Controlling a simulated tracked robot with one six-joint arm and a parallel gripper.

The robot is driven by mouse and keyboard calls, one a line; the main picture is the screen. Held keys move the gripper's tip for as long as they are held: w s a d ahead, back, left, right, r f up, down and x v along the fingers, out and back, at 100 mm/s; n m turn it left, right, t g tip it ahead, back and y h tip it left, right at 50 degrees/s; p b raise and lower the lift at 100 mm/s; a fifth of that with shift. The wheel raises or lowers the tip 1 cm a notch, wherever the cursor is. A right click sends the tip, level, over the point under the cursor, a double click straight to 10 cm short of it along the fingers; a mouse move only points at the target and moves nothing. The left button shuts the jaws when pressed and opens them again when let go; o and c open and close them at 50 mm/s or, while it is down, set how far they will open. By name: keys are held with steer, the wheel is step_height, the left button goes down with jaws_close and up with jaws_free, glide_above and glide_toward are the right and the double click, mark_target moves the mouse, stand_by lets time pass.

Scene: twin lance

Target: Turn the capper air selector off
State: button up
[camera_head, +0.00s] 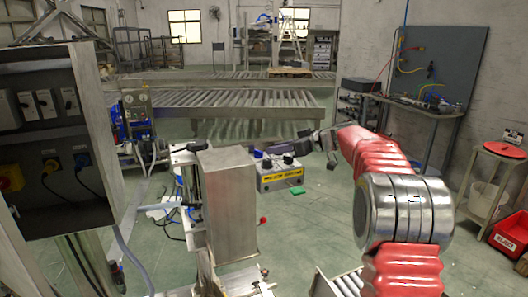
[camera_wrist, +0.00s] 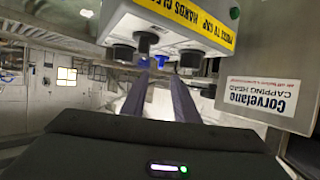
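A grey control box (camera_head: 282,178) with a yellow label stands in the middle of the head view, with dark knobs on its top. In the wrist view the box (camera_wrist: 178,22) appears upside down at the top, with black knobs and a blue control (camera_wrist: 146,40) projecting from it. Which knob is the capper air selector I cannot tell. My gripper (camera_wrist: 160,77) has its two dark fingers apart with nothing between them, pointing towards the blue control and the black knob (camera_wrist: 191,59). In the head view my gripper (camera_head: 316,141) is just above and right of the box; contact is not clear.
A tall metal housing (camera_head: 228,200) stands left of the control box. An open electrical cabinet (camera_head: 50,130) is at the left, and roller conveyors (camera_head: 225,100) lie behind.

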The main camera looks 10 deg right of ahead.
mark_target(262, 152)
steer(key=x, duration=0.7)
steer(key=shift+w+a+f, duration=0.1)
steer(key=shift+a, duration=0.1)
steer(key=shift+c, duration=0.3)
steer(key=c, duration=0.6)
jaws_close()
steer(key=shift+d, duration=0.15)
